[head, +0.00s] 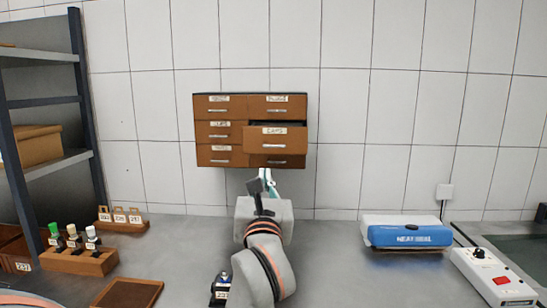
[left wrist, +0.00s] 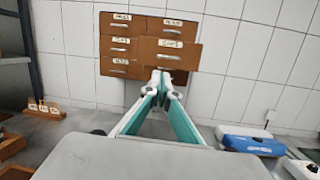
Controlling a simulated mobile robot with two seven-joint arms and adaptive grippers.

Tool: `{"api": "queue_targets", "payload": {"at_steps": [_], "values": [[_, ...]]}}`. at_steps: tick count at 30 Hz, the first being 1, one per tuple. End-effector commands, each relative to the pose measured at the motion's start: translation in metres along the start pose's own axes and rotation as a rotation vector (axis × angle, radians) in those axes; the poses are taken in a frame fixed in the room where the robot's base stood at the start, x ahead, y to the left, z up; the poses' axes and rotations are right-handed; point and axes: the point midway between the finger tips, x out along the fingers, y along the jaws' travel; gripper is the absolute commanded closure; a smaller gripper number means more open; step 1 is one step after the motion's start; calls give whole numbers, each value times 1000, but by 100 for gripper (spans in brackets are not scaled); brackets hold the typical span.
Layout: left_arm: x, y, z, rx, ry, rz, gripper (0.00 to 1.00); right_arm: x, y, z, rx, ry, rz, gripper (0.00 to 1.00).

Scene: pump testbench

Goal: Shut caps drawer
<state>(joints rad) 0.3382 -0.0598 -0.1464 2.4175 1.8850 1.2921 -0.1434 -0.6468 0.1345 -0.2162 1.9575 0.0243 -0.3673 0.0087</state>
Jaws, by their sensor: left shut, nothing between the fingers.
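The caps drawer (head: 290,142) is the middle drawer in the right column of a brown wall cabinet (head: 194,130). It stands pulled out, with a dark gap above its front, and partly covers the drawer below it. It also shows in the left wrist view (left wrist: 185,58). My left gripper (head: 267,173) is shut and empty, with its fingertips just below the caps drawer in the head view. In the left wrist view the fingertips (left wrist: 162,73) overlap the lower edge of the drawer front. I cannot tell whether they touch it. My right gripper is out of view.
The other drawers look shut. A blue and white heat sealer (head: 410,234) and a power box with a red switch (head: 492,275) stand at the right. A wooden rack of capped bottles (head: 78,262) and a shelf unit (head: 90,130) are at the left.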

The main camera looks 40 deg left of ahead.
Motion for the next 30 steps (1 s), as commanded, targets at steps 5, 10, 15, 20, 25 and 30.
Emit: {"api": "queue_targets", "payload": {"at_steps": [5, 10, 15, 20, 25, 30], "values": [[1, -12, 5, -97, 30, -63, 100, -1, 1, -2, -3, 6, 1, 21], [19, -14, 5, -96, 33, -65, 100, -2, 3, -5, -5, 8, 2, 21], [51, -15, 5, -94, 31, -62, 100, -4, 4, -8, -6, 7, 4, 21], [83, -18, 4, -94, 32, -63, 100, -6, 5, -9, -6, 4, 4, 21], [112, -19, 2, -94, 33, -62, 100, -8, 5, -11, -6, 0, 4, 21], [131, -21, 2, -94, 32, -63, 100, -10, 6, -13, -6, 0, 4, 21]]}}
